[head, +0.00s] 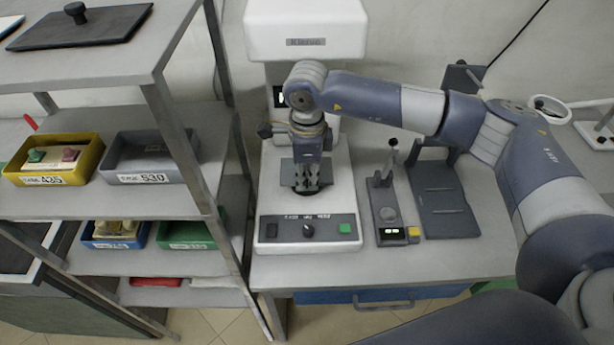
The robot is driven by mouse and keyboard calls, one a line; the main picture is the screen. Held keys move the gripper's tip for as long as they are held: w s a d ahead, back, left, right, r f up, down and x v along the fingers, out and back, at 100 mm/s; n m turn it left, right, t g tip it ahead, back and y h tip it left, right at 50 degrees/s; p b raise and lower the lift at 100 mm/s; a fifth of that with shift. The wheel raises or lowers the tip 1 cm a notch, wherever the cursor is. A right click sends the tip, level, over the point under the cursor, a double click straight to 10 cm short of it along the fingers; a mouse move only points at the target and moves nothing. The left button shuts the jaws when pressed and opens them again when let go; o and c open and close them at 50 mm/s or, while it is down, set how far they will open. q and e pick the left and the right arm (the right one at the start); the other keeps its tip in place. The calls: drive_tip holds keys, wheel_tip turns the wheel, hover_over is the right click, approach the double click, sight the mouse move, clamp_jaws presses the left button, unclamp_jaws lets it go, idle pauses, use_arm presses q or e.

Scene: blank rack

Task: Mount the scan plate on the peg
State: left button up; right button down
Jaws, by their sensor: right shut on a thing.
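The scan plate (289,173), a thin dark grey square, is at the white machine's bed in the head view. My right gripper (311,185) comes down over the plate from above and is shut on it. The fingers cover the middle of the plate. A dark round part shows just below the fingertips; I cannot tell if it is the peg, or whether the plate touches it. My left gripper is not in view.
The white machine (270,205) has a front panel with a knob and a green button. A small lever device (388,210) and a dark tray (445,215) stand to its right. A shelf rack with yellow (12,178), grey, blue and green bins stands left.

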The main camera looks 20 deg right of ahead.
drive_tip(key=shift+f+b, duration=0.95)
drive_tip(key=shift+b, duration=0.05)
drive_tip(key=c, duration=1.6)
unclamp_jaws()
drive_tip(key=shift+c, duration=0.2)
wheel_tip(320, 180, up, 12)
drive_tip(key=shift+s, duration=0.1)
